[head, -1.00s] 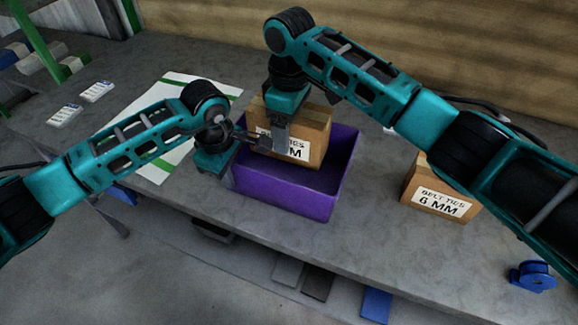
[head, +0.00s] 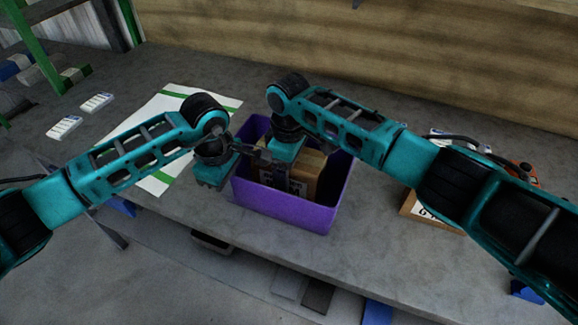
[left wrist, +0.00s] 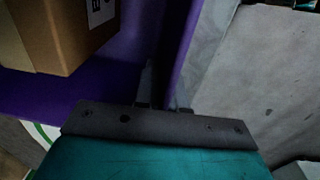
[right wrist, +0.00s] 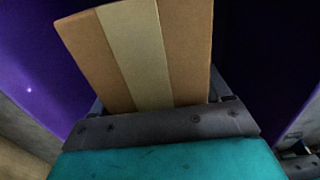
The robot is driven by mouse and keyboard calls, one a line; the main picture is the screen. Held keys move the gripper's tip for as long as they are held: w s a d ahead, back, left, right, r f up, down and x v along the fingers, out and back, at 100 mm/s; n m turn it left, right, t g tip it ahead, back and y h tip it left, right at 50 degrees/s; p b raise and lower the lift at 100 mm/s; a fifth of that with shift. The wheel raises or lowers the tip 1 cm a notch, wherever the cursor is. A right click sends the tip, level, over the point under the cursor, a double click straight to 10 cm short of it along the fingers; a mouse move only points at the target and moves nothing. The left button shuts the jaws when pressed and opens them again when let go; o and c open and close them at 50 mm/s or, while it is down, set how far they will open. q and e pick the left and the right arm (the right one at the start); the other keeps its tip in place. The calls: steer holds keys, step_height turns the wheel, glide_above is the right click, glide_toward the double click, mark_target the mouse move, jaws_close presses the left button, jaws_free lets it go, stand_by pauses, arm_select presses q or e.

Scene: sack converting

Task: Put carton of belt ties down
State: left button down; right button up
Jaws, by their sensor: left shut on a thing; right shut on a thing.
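The carton of belt ties (head: 302,178) is a brown box with a white label, now mostly hidden by my right gripper. It is down inside the purple bin (head: 290,212), below the rim level for most of its height; I cannot tell whether it touches the bin floor. My right gripper (head: 285,172) points down and is shut on the carton; the right wrist view shows the taped carton top (right wrist: 145,55) between its fingers. My left gripper (head: 240,158) is shut on the bin's left wall, which shows between its fingers in the left wrist view (left wrist: 180,50).
A second carton (head: 420,212) stands right of the bin, partly behind my right arm. A white sheet with green stripes (head: 155,182) lies left of the bin. Small white packs (head: 97,102) lie farther left. The bench's front edge is close to the bin.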

steer(key=o, duration=1.3)
steer(key=shift+o, duration=0.2)
step_height(320, 180, up, 12)
steer(key=shift+r, duration=0.15)
arm_select(q)
steer(key=c, duration=1.1)
jaws_free()
steer(key=shift+c, duration=0.2)
